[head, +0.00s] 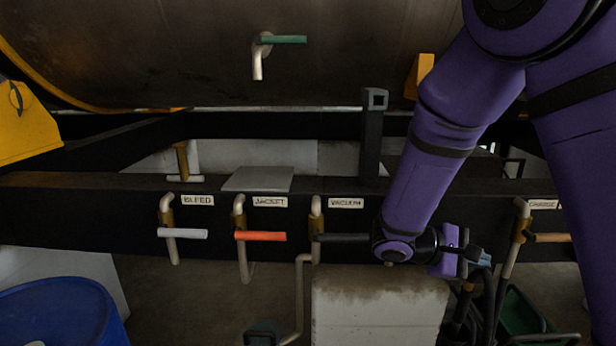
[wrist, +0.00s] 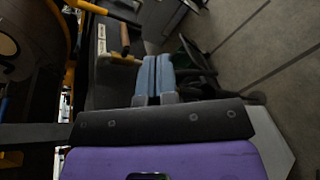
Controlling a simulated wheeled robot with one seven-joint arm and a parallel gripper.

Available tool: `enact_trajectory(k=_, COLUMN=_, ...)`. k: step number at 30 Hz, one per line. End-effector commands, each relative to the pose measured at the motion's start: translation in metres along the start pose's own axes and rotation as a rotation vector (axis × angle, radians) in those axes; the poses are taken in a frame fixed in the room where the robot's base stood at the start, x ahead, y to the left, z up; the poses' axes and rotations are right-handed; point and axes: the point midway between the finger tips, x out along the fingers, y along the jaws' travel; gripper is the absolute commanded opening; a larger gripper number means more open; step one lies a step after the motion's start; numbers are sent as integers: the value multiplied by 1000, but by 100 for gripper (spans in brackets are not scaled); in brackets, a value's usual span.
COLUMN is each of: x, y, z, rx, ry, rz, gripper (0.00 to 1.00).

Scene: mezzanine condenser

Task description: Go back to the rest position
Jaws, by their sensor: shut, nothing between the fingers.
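My gripper (head: 482,259) is at the end of my purple arm, in the lower right of the head view, in front of the dark beam. It points to the right, between the vacuum valve and the valve at the far right. In the wrist view, the two blue fingers of my gripper (wrist: 156,75) are together with nothing between them. The black handle of the vacuum valve (head: 343,238) lies level, just left of my wrist, and my arm hides part of that area.
Other valves have a white handle (head: 183,233), an orange-red handle (head: 261,236) and a brown handle (head: 552,238). A green-handled tap (head: 283,40) is on the tank. A concrete block (head: 380,308) stands below my wrist. A blue drum (head: 60,312) is at lower left.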

Motion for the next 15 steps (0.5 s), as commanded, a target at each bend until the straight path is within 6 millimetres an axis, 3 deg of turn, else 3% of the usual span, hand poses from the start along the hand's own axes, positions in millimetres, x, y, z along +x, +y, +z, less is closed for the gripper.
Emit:
enact_trajectory(k=6, x=10, y=-2, z=45, rx=100, ry=90, rz=-267, gripper=0)
enact_trajectory(k=15, x=8, y=-9, z=100, rx=256, ry=252, rz=-579, gripper=0)
